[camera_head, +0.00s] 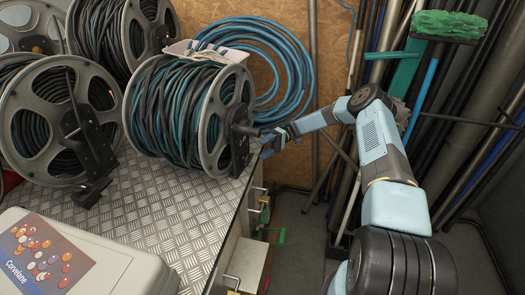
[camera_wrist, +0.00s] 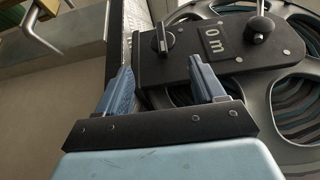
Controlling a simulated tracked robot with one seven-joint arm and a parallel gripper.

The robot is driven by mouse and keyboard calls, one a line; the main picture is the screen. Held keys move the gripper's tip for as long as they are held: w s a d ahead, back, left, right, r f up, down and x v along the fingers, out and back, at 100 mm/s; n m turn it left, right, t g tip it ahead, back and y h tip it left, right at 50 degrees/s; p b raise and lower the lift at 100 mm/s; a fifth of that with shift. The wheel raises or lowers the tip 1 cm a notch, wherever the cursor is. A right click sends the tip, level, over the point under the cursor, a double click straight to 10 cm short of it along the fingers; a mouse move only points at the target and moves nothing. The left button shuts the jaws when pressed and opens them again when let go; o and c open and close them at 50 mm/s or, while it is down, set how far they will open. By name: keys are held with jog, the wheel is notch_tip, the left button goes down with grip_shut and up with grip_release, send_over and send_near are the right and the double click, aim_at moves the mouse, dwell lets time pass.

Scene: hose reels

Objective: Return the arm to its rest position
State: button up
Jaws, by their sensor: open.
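My arm reaches forward from the lower right in the head view, with my gripper (camera_head: 272,143) beside the right side of the middle hose reel (camera_head: 213,128). The reel holds teal and black hose and stands on the metal tread-plate bench. In the wrist view, my gripper (camera_wrist: 165,88) shows two blue fingers spread apart with nothing between them. Just beyond the fingers is the reel's black crank plate (camera_wrist: 205,45), marked "0 m", with a dark round-ended handle (camera_wrist: 260,28). I cannot tell whether the fingertips touch the plate.
More hose reels (camera_head: 62,120) stand at the left. A case (camera_head: 80,260) with a "Corvelane" picture lies at the front left of the bench (camera_head: 165,215). Blue hose coils (camera_head: 270,60) hang on the wall behind. Poles and a green broom (camera_head: 450,25) lean at the right, close to my arm.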

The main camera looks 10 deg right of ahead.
dwell(0.3)
jog(key=s+d+r+m+t+h, duration=0.2)
jog(key=s+r+t+h, duration=0.35)
jog(key=r, duration=0.95)
jog(key=s+d+r+m+t+h, duration=0.15)
jog(key=s+r+h, duration=0.6)
jog(key=r, duration=0.85)
jog(key=s+d+r+m+t, duration=0.1)
jog(key=s+d+r+t, duration=0.2)
jog(key=s, duration=0.6)
jog(key=s+d+r+m+t, duration=0.2)
jog(key=s+d+r+t, duration=0.1)
jog(key=s, duration=0.7)
jog(key=s+d+r+m+t+h, duration=0.1)
jog(key=s+d+r+t, duration=0.3)
jog(key=s, duration=0.6)
jog(key=shift+r, duration=0.6)
jog(key=shift+m, duration=0.25)
jog(key=shift+c, duration=0.4)
